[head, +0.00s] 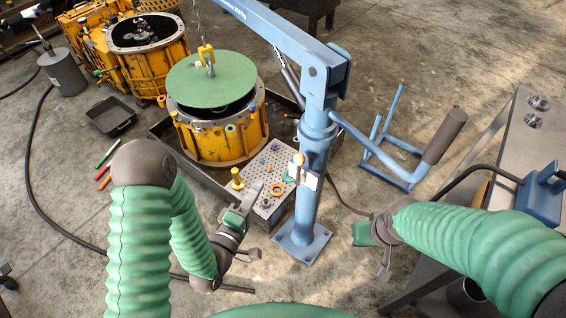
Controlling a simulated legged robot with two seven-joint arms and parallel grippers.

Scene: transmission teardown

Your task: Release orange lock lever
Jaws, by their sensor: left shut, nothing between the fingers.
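My right gripper (362,234) is low, to the right of the column's foot and apart from the lever. Its fingers are too small and foreshortened to tell whether they are open.
A green disc (212,80) hangs from the crane hook above a yellow housing (217,135) in a dark tray. The perforated plate (262,172) holds several small parts. A crane handle (444,136) juts right. A grey bench (535,150) stands right. Floor beyond the column is partly clear.

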